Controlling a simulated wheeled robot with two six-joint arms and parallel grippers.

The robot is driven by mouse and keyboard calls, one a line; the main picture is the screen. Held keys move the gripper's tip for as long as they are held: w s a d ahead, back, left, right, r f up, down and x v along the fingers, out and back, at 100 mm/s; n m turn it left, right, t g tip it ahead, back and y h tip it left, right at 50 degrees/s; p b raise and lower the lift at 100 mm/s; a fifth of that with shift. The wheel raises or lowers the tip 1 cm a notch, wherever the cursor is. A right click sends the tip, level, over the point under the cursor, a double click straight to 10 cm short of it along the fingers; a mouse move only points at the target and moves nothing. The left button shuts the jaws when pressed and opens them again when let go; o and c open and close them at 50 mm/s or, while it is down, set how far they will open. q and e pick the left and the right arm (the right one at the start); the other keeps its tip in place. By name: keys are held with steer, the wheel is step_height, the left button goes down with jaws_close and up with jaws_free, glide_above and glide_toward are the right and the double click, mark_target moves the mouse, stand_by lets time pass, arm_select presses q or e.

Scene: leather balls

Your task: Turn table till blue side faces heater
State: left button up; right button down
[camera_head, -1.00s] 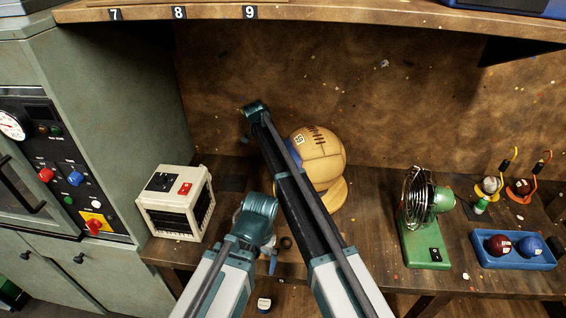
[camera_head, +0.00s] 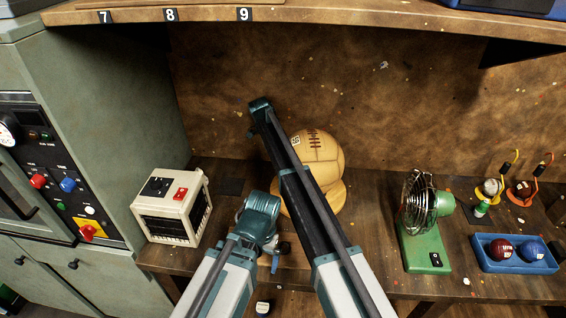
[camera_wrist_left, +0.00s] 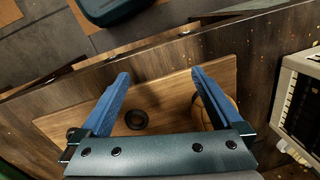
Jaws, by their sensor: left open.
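The tan leather ball (camera_head: 322,160) sits on a round tan stand (camera_head: 330,198) at the middle back of the bench, partly hidden by my right arm. No blue shows on its visible surface. The heater seems to be the cream box (camera_head: 172,205) with dark grilles, left of the ball; it also shows at the right of the left wrist view (camera_wrist_left: 300,100). My left gripper (camera_wrist_left: 160,75) is open and empty over a wooden board (camera_wrist_left: 165,95). A tan rounded thing, probably the ball or its stand, shows partly behind its right finger. My right gripper cannot be seen.
A green fan (camera_head: 425,225) and a blue tray (camera_head: 515,253) with two balls stand to the right. A dark ring (camera_wrist_left: 136,119) lies on the board. A shelf (camera_head: 330,18) overhangs the back, and a green cabinet (camera_head: 110,110) bounds the left.

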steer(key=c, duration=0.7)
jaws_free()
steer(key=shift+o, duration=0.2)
arm_select(q)
steer(key=shift+r, duration=0.15)
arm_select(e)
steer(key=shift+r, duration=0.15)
arm_select(q)
step_height(320, 180, up, 11)
steer(key=p, duration=1.1)
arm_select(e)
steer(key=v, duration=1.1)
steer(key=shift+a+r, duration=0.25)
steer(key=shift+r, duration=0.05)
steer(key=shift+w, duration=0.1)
